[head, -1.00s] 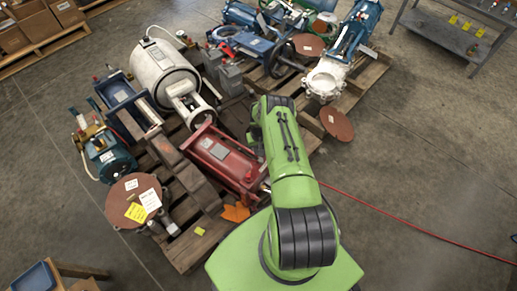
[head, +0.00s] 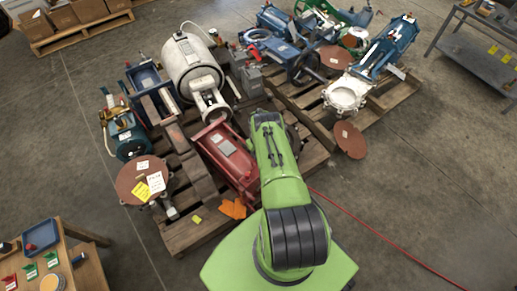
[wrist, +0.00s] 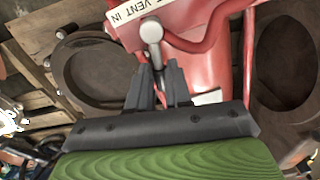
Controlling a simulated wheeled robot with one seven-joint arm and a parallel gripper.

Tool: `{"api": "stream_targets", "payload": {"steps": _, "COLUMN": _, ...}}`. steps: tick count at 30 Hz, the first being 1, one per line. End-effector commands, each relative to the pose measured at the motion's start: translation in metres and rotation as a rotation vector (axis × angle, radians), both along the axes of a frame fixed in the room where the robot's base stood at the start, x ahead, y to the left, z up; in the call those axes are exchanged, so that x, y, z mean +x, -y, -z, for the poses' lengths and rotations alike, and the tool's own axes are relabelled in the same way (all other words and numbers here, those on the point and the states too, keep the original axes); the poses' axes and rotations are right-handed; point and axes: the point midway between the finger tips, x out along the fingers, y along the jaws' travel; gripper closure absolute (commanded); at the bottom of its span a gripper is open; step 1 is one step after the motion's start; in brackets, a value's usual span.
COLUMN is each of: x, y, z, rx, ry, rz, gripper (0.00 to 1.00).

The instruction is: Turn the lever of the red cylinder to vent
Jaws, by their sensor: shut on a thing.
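The red cylinder (head: 226,152) lies on the near pallet, just left of my green arm in the head view. Its red body (wrist: 190,14) fills the top of the wrist view, with a white label reading "VENT" and "IN", seen upside down. The metal lever (wrist: 152,32) with a rounded end stands out in front of the label. My gripper (wrist: 160,72) is shut on the lever, its dark fingers on both sides of the shaft below the rounded end. My arm hides the gripper and lever in the head view. The lever's exact setting cannot be told.
A white cylinder (head: 192,66) and a blue-green motor (head: 127,134) crowd the same pallet. A brown disc (head: 130,180) lies at its near left corner. A red hose (head: 390,240) crosses the floor at right. A wooden table (head: 85,268) stands at lower left.

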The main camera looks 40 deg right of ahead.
Motion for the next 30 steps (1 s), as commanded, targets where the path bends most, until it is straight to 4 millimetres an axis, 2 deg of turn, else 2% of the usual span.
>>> {"api": "stream_targets", "payload": {"steps": 12, "x": -0.0002, "y": -0.0088, "z": 0.0015, "rx": -0.004, "ry": 0.001, "rz": -0.172, "gripper": 1.00}}
{"api": "stream_targets", "payload": {"steps": 27, "x": -0.0002, "y": -0.0096, "z": 0.0013, "rx": -0.004, "ry": 0.002, "rz": -0.191, "gripper": 1.00}}
{"api": "stream_targets", "payload": {"steps": 28, "x": -0.0002, "y": -0.0096, "z": 0.0013, "rx": -0.004, "ry": 0.002, "rz": -0.191, "gripper": 0.78}}
{"api": "stream_targets", "payload": {"steps": 30, "x": -0.0002, "y": -0.0096, "z": 0.0012, "rx": -0.004, "ry": 0.002, "rz": -0.191, "gripper": 0.68}}
